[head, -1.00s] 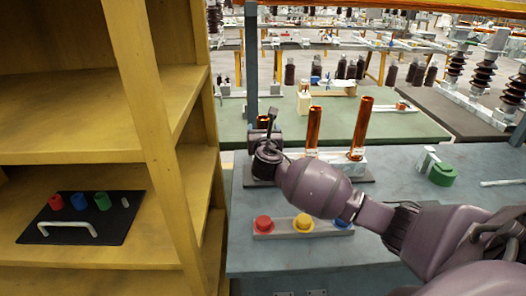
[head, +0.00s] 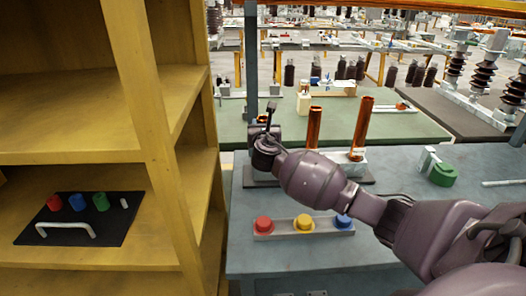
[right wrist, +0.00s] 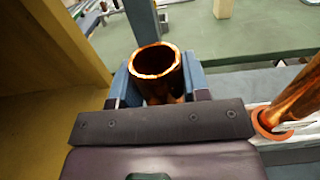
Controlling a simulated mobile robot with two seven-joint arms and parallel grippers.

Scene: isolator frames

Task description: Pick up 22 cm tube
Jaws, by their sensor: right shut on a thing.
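My right gripper (head: 264,138) is at the left end of the row of copper tubes on the blue-grey table. In the right wrist view its blue fingers (right wrist: 158,80) are shut on a copper tube (right wrist: 155,63), one on each side just below its open top rim. In the head view that tube is mostly hidden behind the gripper. A middle tube (head: 313,127) and a taller right tube (head: 361,125) stand upright to its right. The lower part of the middle tube is hidden by my arm. No length marking is readable. My left gripper is not in view.
A red, yellow and blue button strip (head: 283,231) lies in front of the tubes. A green round part (head: 443,175) is to the right. A yellow wooden shelf (head: 155,130) stands close on the left, holding a black board (head: 110,212) with a handle.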

